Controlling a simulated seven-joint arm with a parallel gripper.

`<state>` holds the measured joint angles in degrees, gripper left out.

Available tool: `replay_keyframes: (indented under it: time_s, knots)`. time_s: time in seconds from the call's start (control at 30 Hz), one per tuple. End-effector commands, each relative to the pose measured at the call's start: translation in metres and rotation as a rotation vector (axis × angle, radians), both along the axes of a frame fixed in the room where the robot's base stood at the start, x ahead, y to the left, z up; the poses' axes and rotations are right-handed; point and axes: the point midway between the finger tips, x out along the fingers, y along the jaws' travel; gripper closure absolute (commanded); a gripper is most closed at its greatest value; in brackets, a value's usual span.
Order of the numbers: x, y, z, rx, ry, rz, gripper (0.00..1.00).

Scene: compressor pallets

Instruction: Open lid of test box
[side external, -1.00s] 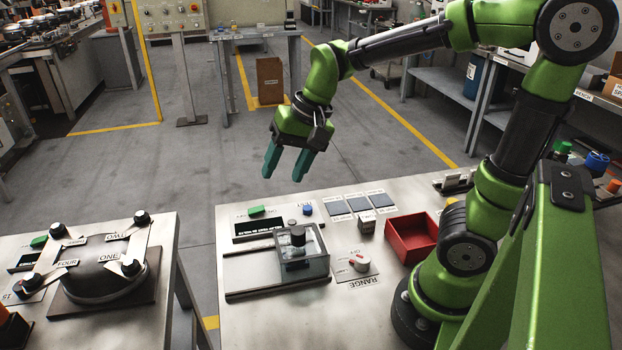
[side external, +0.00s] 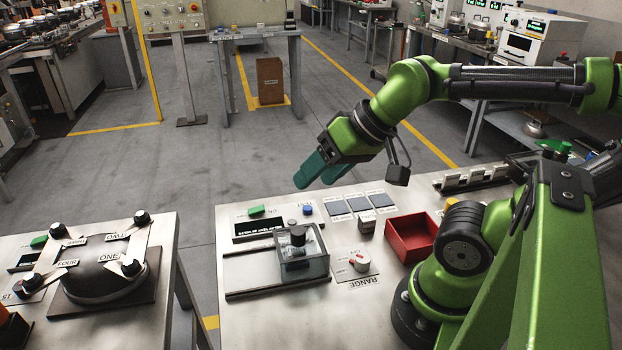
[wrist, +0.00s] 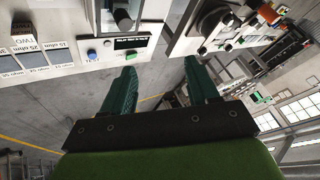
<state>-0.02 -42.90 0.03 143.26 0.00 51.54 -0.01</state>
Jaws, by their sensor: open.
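The test box (side external: 303,265) is a clear-walled box on the metal bench, with a black knob (side external: 298,236) on top. Its lid appears closed. My gripper (side external: 311,181) is open and empty, above and behind the far edge of the bench, well apart from the box. Its two teal fingers (wrist: 160,88) also show in the wrist view, spread apart and pointing toward the bench edge.
A red tray (side external: 411,238) and a range dial (side external: 359,263) stand right of the box. Green (side external: 257,211) and blue (side external: 307,210) buttons lie behind it. A second bench with a round clamped unit (side external: 105,280) stands left, across a gap.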

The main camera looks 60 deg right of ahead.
Motion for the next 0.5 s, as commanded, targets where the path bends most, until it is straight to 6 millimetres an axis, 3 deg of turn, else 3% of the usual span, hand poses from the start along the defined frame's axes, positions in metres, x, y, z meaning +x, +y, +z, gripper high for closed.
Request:
replay_keyframes:
  time_s: [0.17,0.5]
  knots:
    - [0.014,0.001,-0.009,-0.013,0.081,0.013,0.41]
    - [0.064,-0.011,-0.013,-0.086,0.518,-0.116,0.41]
